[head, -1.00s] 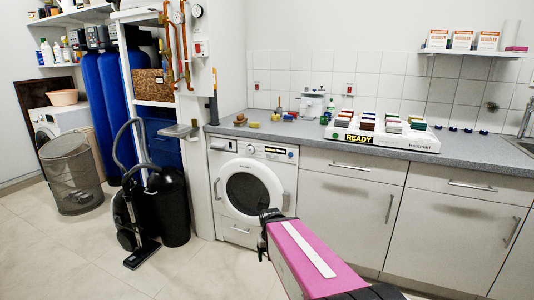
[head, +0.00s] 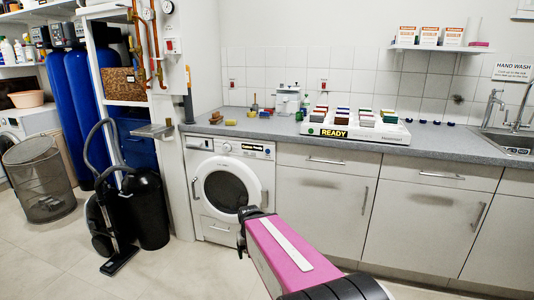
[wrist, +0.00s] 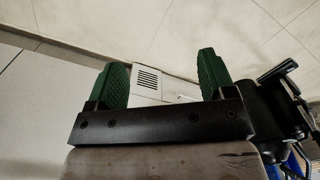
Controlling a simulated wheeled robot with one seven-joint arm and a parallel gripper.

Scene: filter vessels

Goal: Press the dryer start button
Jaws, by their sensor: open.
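A white front-loading machine (head: 206,152) with a round dark door stands under the left end of the counter. It has a control strip with a dark label along its top. A second white front-loading machine (head: 12,138) shows partly at the far left edge. I cannot tell from labels which is the dryer, and no start button can be made out. My gripper (head: 243,232) is low in front of the nearer machine. In the wrist view my gripper (wrist: 164,80) is open, its green fingers apart and empty. A white panel with a dark grille (wrist: 148,82) shows beyond the fingers.
The grey counter (head: 440,142) holds a READY tray (head: 370,134) of coloured blocks and, at right, a sink (head: 508,143). A black vacuum cleaner (head: 100,225) and a wire basket (head: 40,180) stand on the floor at left. Floor between is clear.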

